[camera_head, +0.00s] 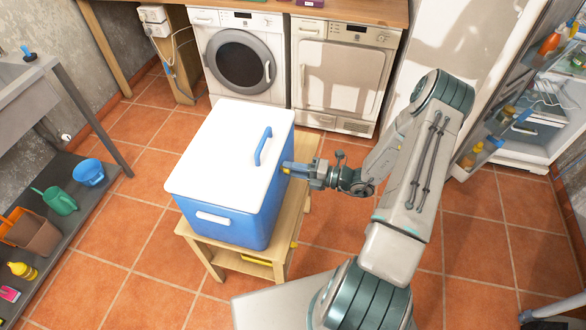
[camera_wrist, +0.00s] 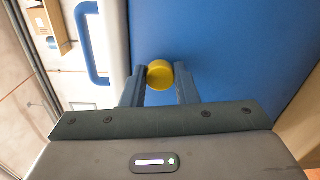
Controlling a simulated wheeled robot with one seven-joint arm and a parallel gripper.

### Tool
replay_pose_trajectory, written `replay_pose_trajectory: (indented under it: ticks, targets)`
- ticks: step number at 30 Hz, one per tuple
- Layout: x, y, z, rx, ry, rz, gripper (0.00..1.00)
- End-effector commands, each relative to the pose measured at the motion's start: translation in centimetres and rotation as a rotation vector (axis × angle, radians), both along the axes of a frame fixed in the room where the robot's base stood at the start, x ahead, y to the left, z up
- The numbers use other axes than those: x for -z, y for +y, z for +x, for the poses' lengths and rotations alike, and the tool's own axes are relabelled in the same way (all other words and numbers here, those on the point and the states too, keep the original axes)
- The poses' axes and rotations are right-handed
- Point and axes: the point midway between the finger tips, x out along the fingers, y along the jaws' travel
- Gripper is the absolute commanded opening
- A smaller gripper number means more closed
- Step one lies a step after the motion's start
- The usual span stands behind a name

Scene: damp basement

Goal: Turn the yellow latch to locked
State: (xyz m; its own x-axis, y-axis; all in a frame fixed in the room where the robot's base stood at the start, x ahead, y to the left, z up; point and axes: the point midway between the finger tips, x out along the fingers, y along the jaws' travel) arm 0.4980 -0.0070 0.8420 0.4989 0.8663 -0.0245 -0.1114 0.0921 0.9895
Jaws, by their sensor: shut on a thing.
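The yellow latch (camera_wrist: 160,74) shows in the wrist view as a round knob on the blue side of a cooler, just below the white lid. In the head view only a small bit of the yellow latch (camera_head: 287,170) shows at my fingertips. My gripper (camera_head: 292,167) reaches the cooler's right side from the right. In the wrist view my gripper (camera_wrist: 160,88) has one finger on each side of the latch and is shut on it. The cooler (camera_head: 225,215) has a blue body and a closed white lid with a blue handle (camera_head: 263,146).
The cooler stands on a wooden stand (camera_head: 202,255). A washer (camera_head: 240,60) and a dryer (camera_head: 343,75) stand behind it. An open fridge (camera_head: 520,130) is at the right. A shelf (camera_head: 70,225) with pots and bottles is at the left. Tiled floor is clear between.

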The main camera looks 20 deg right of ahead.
Motion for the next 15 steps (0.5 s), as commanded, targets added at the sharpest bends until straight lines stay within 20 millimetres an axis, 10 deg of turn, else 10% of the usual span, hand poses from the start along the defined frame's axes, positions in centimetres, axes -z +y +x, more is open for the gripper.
replay_pose_trajectory:
  ticks: [1, 3, 15]
  targets:
    - [0.07, -0.08, 0.0, 0.002, 0.002, -0.002, 0.04]
    - [0.06, -0.08, 0.0, 0.002, 0.002, -0.001, 0.46]
    - [0.09, -0.66, -0.28, 0.003, 0.0, -0.002, 0.48]
